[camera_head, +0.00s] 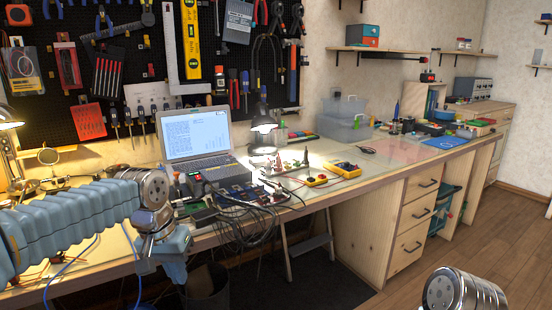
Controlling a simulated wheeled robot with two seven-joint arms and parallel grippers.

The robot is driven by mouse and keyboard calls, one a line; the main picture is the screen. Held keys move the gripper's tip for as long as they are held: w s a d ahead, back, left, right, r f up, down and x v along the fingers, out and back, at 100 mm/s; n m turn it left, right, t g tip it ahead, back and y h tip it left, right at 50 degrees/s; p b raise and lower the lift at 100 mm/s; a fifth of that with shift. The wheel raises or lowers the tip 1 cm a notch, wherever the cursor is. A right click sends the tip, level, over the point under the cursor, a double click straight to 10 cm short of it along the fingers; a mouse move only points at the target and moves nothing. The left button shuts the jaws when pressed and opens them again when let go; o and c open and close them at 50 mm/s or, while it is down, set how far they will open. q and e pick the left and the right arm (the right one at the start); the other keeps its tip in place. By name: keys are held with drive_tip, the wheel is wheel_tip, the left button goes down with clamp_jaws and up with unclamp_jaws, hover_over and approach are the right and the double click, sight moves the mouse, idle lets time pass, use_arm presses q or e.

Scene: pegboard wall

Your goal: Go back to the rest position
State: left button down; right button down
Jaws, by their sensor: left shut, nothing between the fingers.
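My left arm, in a blue ribbed sleeve, comes in from the left in the head view. My left gripper (164,258) hangs down in front of the workbench's near edge. It is shut and holds nothing. The workbench (345,183) runs behind it along the wall. A round metal part of my right arm shows at the bottom right; the right gripper itself is out of the picture.
An open laptop (195,137), a lit lamp (263,132) and yellow multimeters (343,166) stand on the bench. Cables (243,225) hang over its front edge. A dark bin (207,287) stands below. The pegboard (130,75) holds many tools. Wooden floor (500,225) is clear at right.

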use_arm(q)
drive_tip(key=s+d+f+g+h, duration=0.1)
drive_tip(key=d+f, duration=0.3)
drive_tip(key=f, duration=1)
drive_tip(key=s+d+f+h, duration=0.15)
drive_tip(key=d+f, duration=0.25)
drive_tip(key=f, duration=1.1)
drive_tip(key=s+d+f+n, duration=0.1)
drive_tip(key=s+f+n, duration=0.1)
drive_tip(key=s+f, duration=1.2)
drive_tip(key=shift+s+d+f, duration=0.3)
drive_tip(key=shift+s, duration=0.2)
